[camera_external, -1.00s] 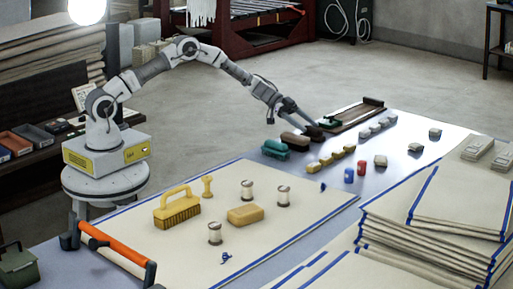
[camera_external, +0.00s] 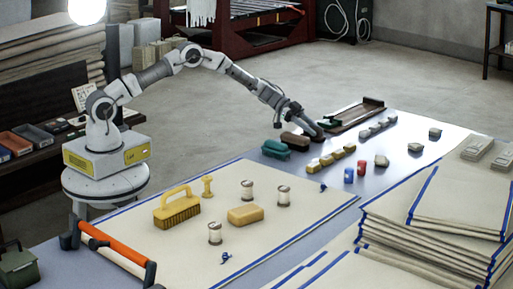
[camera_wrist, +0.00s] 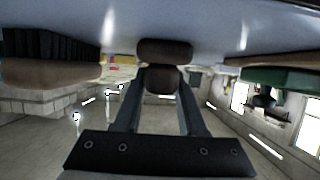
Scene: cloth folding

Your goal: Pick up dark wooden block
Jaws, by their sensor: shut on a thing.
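The dark wooden block (camera_wrist: 165,50) is in the top middle of the wrist view, with a second rounded dark part below it between the fingers. My gripper (camera_wrist: 163,80) is shut on this dark block, with one finger on each side. In the external view my gripper (camera_external: 313,129) is low over the far side of the table, and the block (camera_external: 317,137) shows only in small part beneath it. I cannot tell whether the block still touches the table.
A brown brush (camera_external: 295,141) lies close beside the gripper on the left, with a teal brush (camera_external: 276,149) nearer. A long wooden tray (camera_external: 350,116) with a green object lies just beyond. Yellow blocks (camera_external: 326,160) and grey blocks (camera_external: 377,128) stand in rows nearby.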

